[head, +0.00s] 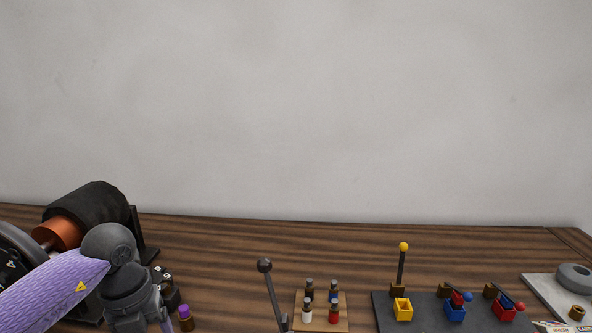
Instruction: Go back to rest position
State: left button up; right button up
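My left arm comes in at the lower left with a purple link and grey joints, in front of the dynamo (95,204). Its gripper is not visible; the arm runs out of the bottom edge. My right arm and gripper are not in view. The dynamo is a black drum with a copper-coloured cylinder (57,233) and a dark wheel (18,246) at the far left, partly hidden by my arm.
On the wooden table (210,250) stand a dark lever with a round knob (264,265), a small board (341,325) with several bottles, and a dark panel (385,318) with yellow, blue and red switches. A grey tray (541,283) holds a ring (575,275). A purple-capped bottle (185,318) stands beside my arm.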

pick_arm(q)
jog(key=d+f+m+t+h, duration=0.1)
jog(key=d+m+h, duration=0.2)
jog(key=d+h, duration=0.85)
jog(key=s+d+r+n+t+h, duration=0.2)
jog(key=d+r+n+t+h, duration=0.5)
jog(key=d, duration=0.5)
jog(key=w+a+n+t+y, duration=0.2)
jog(key=a+n+t+y, duration=0.8)
jog(key=n+y, duration=0.55)
jog(key=s+a+f+n+g+y, duration=0.2)
jog(key=s+f+n+g, duration=0.15)
jog(key=f, duration=0.25)
jog(key=s+a+f+n+g+y, duration=0.2)
jog(key=a+f+n, duration=0.1)
jog(key=f+n, duration=0.2)
jog(key=s+f+n+g, duration=0.1)
jog(key=s+f+g, duration=0.4)
jog(key=s, duration=0.3)
jog(key=s+f+n+g, duration=0.1)
jog(key=s+f+g, duration=0.4)
jog(key=s, duration=0.4)
notch_tip(320, 180, down, 16)
jog(key=s, duration=0.2)
jog(key=s+a+f+g, duration=0.2)
jog(key=s+a+f, duration=0.2)
jog(key=s+f, duration=0.7)
jog(key=shift+s+f+m, duration=0.3)
jog(key=shift+s, duration=0.85)
